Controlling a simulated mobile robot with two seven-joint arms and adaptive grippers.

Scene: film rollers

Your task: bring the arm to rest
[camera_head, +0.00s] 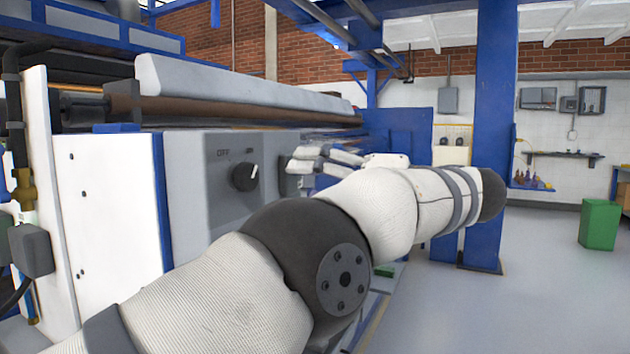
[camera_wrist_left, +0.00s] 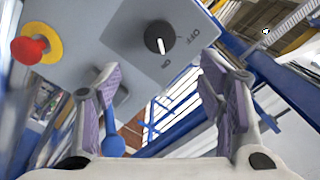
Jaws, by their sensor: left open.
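My left arm crosses the head view from the bottom left. Its gripper (camera_head: 320,160) is open, with fingers pointing left towards the machine's control panel (camera_head: 215,200). A black knob (camera_head: 245,177) with a white mark sits on the panel; the mark points towards the ON label. In the left wrist view the knob (camera_wrist_left: 158,37) shows beyond and between the open fingers (camera_wrist_left: 160,80), apart from them. Nothing is held between the fingers. My right gripper is not in view.
A red button (camera_wrist_left: 28,50) on a yellow ring and a blue-tipped lever (camera_wrist_left: 111,146) show in the wrist view. Large rollers (camera_head: 240,110) lie above the panel. A blue post (camera_head: 492,100) stands behind the arm. Open floor lies right, with a green bin (camera_head: 599,224).

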